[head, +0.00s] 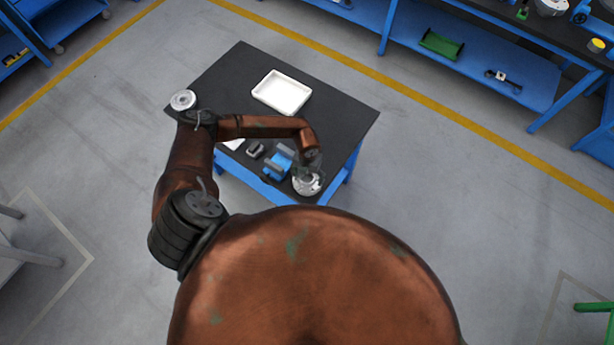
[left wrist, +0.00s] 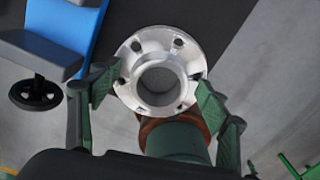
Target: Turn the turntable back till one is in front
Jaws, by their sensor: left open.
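A silvery flanged shell (head: 307,184) stands at the table's near right corner. In the left wrist view the flanged shell (left wrist: 134,61) shows a round flange with several dark bolt holes and a raised central ring with a wide bore. My left gripper (head: 311,165) is directly above it. In the left wrist view its green fingers (left wrist: 154,88) are open, one on each side of the flange; I cannot tell whether they touch it. A separate turntable cannot be made out under the shell, and no number one is legible. My right gripper is out of view.
On the dark table (head: 343,113) a blue vice (head: 278,163) stands just left of the shell, with a small dark object (head: 256,150) beyond. A white tray (head: 282,92) lies farther back. A round grey disc-like part (head: 183,100) sits at the left corner. The table's right side is clear.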

